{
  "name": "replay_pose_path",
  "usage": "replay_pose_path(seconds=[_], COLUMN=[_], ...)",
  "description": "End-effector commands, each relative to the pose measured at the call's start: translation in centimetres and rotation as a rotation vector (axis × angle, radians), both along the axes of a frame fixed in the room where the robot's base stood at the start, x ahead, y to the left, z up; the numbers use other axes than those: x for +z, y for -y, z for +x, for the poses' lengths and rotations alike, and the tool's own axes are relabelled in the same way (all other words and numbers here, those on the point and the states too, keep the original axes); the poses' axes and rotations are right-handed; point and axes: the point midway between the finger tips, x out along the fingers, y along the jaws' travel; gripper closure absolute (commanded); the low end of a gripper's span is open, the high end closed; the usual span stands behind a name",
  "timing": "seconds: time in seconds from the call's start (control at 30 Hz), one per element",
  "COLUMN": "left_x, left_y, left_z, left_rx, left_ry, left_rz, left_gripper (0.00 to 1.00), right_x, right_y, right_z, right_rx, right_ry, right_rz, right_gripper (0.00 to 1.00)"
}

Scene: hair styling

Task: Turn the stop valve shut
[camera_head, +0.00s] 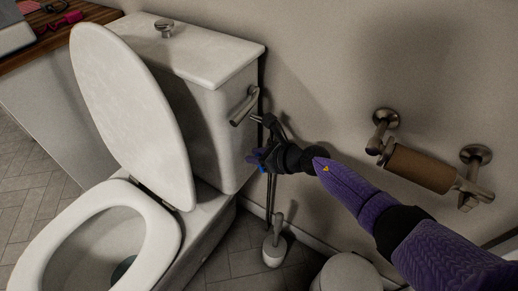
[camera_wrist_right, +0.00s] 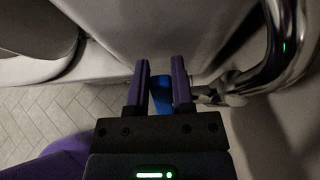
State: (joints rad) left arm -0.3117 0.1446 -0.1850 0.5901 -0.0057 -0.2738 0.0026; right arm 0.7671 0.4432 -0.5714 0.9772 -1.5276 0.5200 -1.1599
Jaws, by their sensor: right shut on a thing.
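The stop valve's blue handle (camera_wrist_right: 161,90) shows between the two purple fingers of my right gripper (camera_wrist_right: 160,78) in the right wrist view. Its metal fitting (camera_wrist_right: 209,97) shows just right of the fingers. In the head view my right gripper (camera_head: 257,156) is low beside the right side of the toilet tank, near the wall, with a bit of the blue handle (camera_head: 262,169) showing under it. The gripper is shut on the handle. The fingers hide part of the handle, so its turn angle is unclear. My left gripper is not in view.
The toilet tank (camera_head: 205,60) with its flush lever (camera_head: 243,106) stands close left of my right gripper. A toilet brush (camera_head: 275,250) stands on the floor below. A paper holder with a cardboard roll (camera_head: 420,168) is on the wall at right. A round bin (camera_head: 346,274) is below my arm.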

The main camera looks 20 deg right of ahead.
Motion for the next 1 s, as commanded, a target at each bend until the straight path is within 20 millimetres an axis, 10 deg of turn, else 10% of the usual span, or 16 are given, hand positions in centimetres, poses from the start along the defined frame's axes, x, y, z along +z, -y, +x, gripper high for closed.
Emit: replay_pose_path(seconds=[0.77, 0.8, 1.0], left_x=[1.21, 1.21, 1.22], left_y=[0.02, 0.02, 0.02], left_z=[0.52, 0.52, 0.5], left_rx=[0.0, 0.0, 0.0], left_ry=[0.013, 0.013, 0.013], left_rz=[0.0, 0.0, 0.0], left_gripper=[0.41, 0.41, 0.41], right_x=[-0.16, -0.16, -0.16], right_y=[-0.1, -0.1, -0.13], right_z=[0.23, 0.23, 0.22], right_rx=[-0.002, -0.002, -0.001], right_ry=[-0.079, -0.079, -0.079], right_rz=[-0.063, -0.063, -0.061], right_gripper=[1.0, 0.64, 0.35])
